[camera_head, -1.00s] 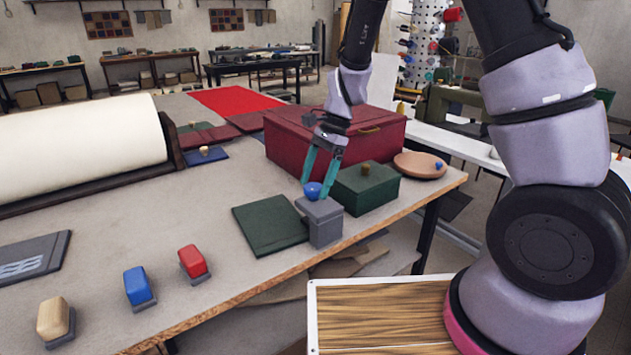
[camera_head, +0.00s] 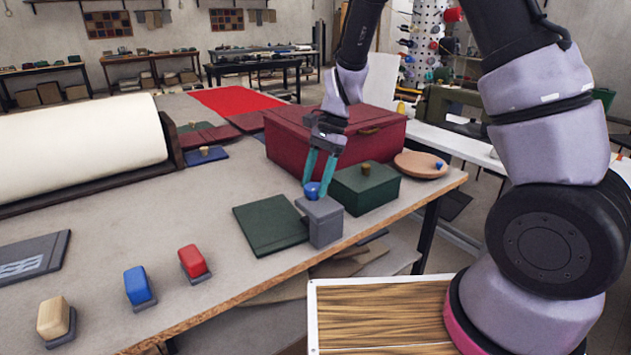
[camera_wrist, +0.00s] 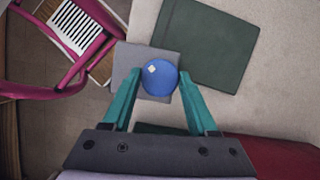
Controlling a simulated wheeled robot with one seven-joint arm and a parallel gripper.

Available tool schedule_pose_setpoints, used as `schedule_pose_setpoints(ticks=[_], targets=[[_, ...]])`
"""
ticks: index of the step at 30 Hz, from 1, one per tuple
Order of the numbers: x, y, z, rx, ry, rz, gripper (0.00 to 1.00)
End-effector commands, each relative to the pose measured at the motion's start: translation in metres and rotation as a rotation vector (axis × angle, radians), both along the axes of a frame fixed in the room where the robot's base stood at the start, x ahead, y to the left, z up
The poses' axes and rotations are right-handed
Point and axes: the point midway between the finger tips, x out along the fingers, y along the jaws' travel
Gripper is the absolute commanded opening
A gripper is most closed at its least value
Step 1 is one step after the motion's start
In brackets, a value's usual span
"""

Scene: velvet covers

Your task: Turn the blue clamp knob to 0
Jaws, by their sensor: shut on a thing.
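The blue clamp knob (camera_head: 312,190) sits on top of a grey block (camera_head: 326,223) near the table's front edge. In the wrist view the knob (camera_wrist: 159,77) is round, with a small pale mark toward its upper left. My gripper (camera_head: 316,189) points down from above. Its teal fingers are shut on the knob, one at each side in the wrist view (camera_wrist: 160,92). I see no 0 or other digits on the knob or block.
A dark green box (camera_head: 364,190) stands close at the right of the block, with a large dark red box (camera_head: 290,140) behind. A flat green cover (camera_head: 268,224) lies to the left. Red (camera_head: 194,262), blue (camera_head: 138,285) and tan (camera_head: 54,318) blocks stand along the front.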

Motion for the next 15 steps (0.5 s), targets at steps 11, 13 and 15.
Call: schedule_pose_setpoints(ticks=[11,13,15], targets=[[0.0031,0.0015,0.0007,0.001,-0.003,0.316,0.03],[0.0029,0.0018,0.0008,0.002,-0.001,0.374,0.03],[0.0034,0.0023,0.0007,0.002,-0.003,0.429,0.03]])
